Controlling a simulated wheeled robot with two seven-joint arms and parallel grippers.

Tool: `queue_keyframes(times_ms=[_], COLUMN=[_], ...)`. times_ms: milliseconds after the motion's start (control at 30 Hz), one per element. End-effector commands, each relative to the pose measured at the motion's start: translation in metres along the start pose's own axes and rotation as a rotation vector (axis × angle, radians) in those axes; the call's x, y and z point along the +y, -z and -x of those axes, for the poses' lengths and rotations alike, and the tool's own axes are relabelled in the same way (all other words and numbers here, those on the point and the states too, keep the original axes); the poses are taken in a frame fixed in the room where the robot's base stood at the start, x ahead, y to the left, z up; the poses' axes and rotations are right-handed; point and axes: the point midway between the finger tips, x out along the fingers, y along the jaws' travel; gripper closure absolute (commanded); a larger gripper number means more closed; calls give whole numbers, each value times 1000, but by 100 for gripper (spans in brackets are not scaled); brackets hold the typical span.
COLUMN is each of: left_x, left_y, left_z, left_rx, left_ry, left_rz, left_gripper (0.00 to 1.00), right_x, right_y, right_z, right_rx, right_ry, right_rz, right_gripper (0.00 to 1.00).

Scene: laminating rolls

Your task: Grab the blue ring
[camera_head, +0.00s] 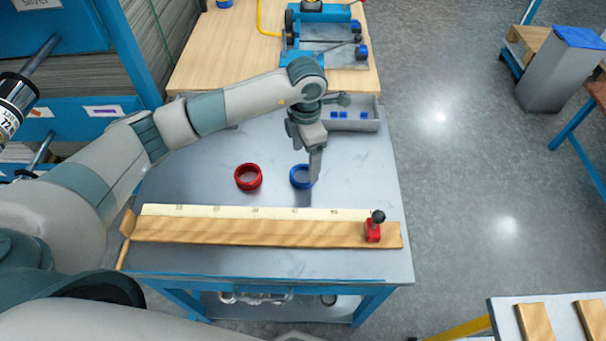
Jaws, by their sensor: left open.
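The blue ring (299,177) lies on the grey tabletop, right of the red ring (248,177). My left gripper (314,178) points down at the right side of the blue ring. The fingers overlap the ring's right edge in the picture and partly hide it. The gap between the fingers is hard to see from this angle. The gripper is open, and the ring rests on the table. I cannot tell whether a finger touches the ring. My right gripper is not in view.
A wooden ruler board (260,232) with a red stop (373,232) lies along the table's front. A grey tray (352,118) with small blue pieces stands behind the gripper. A blue machine (325,40) sits on the wooden table at the back. Blue racks stand left.

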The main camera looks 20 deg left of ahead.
Motion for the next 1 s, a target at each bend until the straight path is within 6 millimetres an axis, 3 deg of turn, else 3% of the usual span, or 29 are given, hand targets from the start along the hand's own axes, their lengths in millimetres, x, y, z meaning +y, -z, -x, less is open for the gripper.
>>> queue_keyframes(times_ms=[233, 433, 933, 1000], left_x=[-8, -7, -6, -6], left_y=[11, 10, 9, 9], left_z=[-23, -44, -46, -46], left_rx=[5, 2, 1, 1], left_ry=[3, 2, 0, 0], left_rz=[1, 1, 0, 0], left_gripper=[23, 23, 23, 37], right_x=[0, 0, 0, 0], right_y=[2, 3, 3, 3], right_z=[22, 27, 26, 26], right_rx=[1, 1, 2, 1], right_ry=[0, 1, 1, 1], right_rz=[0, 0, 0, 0], right_gripper=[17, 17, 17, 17])
